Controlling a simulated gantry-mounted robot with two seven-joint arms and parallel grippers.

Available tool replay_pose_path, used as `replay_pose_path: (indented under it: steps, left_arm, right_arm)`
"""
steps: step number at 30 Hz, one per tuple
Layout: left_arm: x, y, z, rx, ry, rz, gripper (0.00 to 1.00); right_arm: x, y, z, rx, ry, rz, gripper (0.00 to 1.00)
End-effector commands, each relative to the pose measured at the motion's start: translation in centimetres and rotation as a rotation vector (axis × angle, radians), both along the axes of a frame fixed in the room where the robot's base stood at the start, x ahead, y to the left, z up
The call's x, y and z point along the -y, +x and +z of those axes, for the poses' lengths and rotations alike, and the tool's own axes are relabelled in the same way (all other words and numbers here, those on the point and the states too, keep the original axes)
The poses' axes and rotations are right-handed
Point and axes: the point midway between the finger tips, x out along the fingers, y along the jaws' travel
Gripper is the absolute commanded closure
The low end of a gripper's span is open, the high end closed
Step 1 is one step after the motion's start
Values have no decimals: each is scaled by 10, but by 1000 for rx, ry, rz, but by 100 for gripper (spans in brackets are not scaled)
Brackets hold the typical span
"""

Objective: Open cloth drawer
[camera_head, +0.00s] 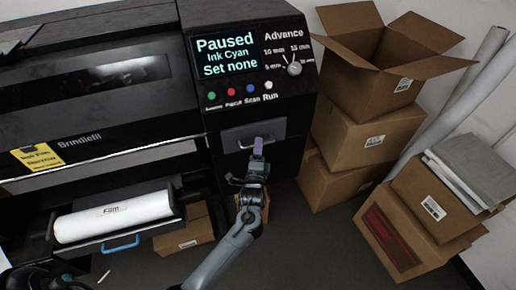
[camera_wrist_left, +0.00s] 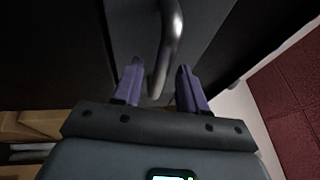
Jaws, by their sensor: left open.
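The cloth drawer (camera_head: 240,146) is a small grey front in the black printer's panel, below the row of buttons, and looks shut. Its handle (camera_head: 235,146) is a pale bar across the front. In the left wrist view the handle (camera_wrist_left: 174,40) is a rounded silver bar whose near end lies between the purple fingers. My left gripper (camera_head: 257,148) is in front of the drawer, at the handle's right part. It is open (camera_wrist_left: 160,78), with a finger on each side of the bar; I cannot tell whether either touches.
The printer display (camera_head: 230,56) reads "Paused, Ink Cyan, Set none". A white film roll (camera_head: 112,217) lies in an open tray at lower left, with a blue handle (camera_head: 121,244). Stacked cardboard boxes (camera_head: 368,125) stand close on the right.

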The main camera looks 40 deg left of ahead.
Motion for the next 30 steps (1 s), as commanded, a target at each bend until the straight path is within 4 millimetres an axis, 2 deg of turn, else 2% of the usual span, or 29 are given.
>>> replay_pose_path:
  steps: [9,15,18,30]
  left_arm:
    - [-1,2,1,0,0,0,58]
    - [-1,2,1,0,0,0,89]
    - [-1,2,0,0,0,0,100]
    - [1,0,1,0,0,-1,100]
  right_arm:
    - [2,0,-1,-1,-6,3,57]
    - [1,-1,-1,-2,-6,3,57]
    - [1,-1,-1,-2,-5,3,57]
    - [-1,-1,2,-4,4,-3,57]
